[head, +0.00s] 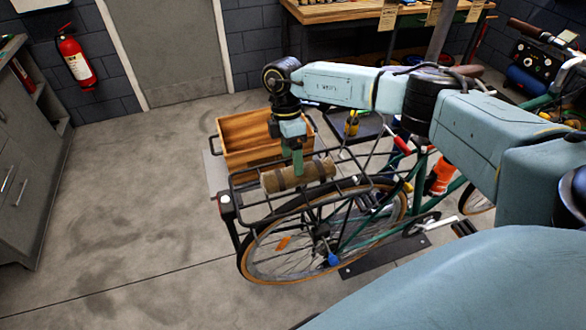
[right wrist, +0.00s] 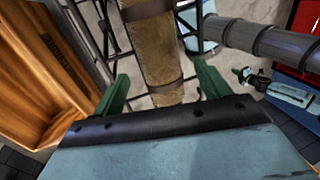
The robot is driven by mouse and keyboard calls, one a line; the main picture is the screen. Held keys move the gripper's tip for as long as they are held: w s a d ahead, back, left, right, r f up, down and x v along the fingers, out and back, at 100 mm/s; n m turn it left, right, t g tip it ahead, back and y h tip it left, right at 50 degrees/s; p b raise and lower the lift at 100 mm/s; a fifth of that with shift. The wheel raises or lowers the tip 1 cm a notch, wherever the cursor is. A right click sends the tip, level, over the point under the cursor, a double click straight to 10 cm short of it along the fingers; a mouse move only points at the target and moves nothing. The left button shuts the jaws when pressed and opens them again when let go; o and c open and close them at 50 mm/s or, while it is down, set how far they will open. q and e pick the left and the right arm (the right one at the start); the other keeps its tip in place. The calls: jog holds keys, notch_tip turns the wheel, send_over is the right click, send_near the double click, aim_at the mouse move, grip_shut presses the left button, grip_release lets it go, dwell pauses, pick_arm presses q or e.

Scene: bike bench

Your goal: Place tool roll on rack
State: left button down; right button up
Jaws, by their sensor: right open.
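The tool roll (head: 299,175) is a tan rolled bundle with darker straps. It lies on the black rear rack (head: 247,211) of the green bicycle, inside the rack's raised rails. My right gripper (head: 298,170) is right above the roll in the head view. In the right wrist view the roll (right wrist: 150,50) runs between the two green fingers of the gripper (right wrist: 158,90). The fingers are spread, with a gap on each side of the roll. Whether the fingertips touch the rack cannot be told. My left gripper is not in view.
A wooden crate (head: 250,137) stands right behind the rack, and it also shows at the left in the right wrist view (right wrist: 40,75). The bicycle's rear wheel (head: 285,250) is below the rack. Grey cabinets (head: 35,160) stand at the far left. The floor between is clear.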

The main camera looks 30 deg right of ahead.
jog(key=b+v, duration=0.1)
jog(key=v, duration=0.6)
jog(key=shift+r, duration=0.45)
jog(key=shift+a+f, duration=0.1)
